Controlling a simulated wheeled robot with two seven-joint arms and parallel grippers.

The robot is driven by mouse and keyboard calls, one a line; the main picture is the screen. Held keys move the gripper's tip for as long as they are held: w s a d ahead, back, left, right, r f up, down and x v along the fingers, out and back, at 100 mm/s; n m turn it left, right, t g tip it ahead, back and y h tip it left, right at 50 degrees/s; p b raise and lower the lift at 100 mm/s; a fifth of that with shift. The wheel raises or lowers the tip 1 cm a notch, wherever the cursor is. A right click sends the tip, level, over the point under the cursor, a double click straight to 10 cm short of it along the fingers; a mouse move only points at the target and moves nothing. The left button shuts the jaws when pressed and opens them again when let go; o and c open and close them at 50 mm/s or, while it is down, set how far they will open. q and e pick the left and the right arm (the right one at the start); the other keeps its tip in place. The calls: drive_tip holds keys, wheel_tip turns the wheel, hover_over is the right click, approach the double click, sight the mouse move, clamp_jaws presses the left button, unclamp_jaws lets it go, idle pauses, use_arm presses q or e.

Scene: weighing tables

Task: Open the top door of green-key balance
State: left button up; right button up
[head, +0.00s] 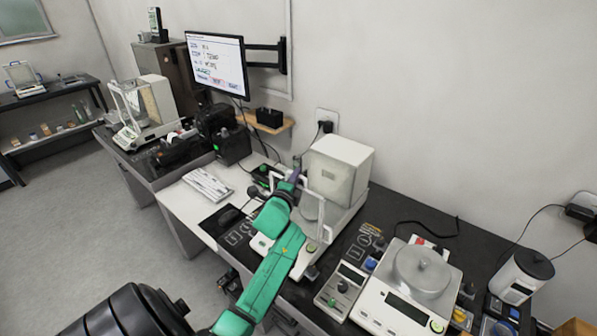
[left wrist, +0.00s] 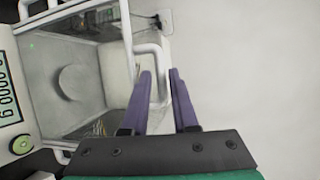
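The balance with a glass weighing chamber (head: 340,170) stands on the dark table, with a white rear housing and a green key (head: 311,247) at its front. The left wrist view shows its display, the green key (left wrist: 21,145) and the round pan (left wrist: 75,88) behind glass. A white looped door handle (left wrist: 150,50) reaches between my left gripper's purple fingers (left wrist: 163,75). The fingers are apart, with a gap beside the handle. In the head view, my left gripper (head: 294,178) is at the chamber's upper left, partly hidden by my green arm. My right gripper is not in view.
An open-pan balance (head: 420,275) and a small control box (head: 341,290) stand to the right. A keyboard (head: 208,185) and mouse (head: 230,217) lie to the left. A monitor (head: 216,64) on a wall arm hangs behind. Another balance (head: 143,112) stands farther left.

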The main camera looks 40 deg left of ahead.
use_arm(q)
drive_tip(key=shift+x, duration=1.05)
drive_tip(key=shift+s+r, duration=0.15)
drive_tip(key=shift+s, duration=0.05)
drive_tip(key=shift+w, duration=0.15)
clamp_jaws()
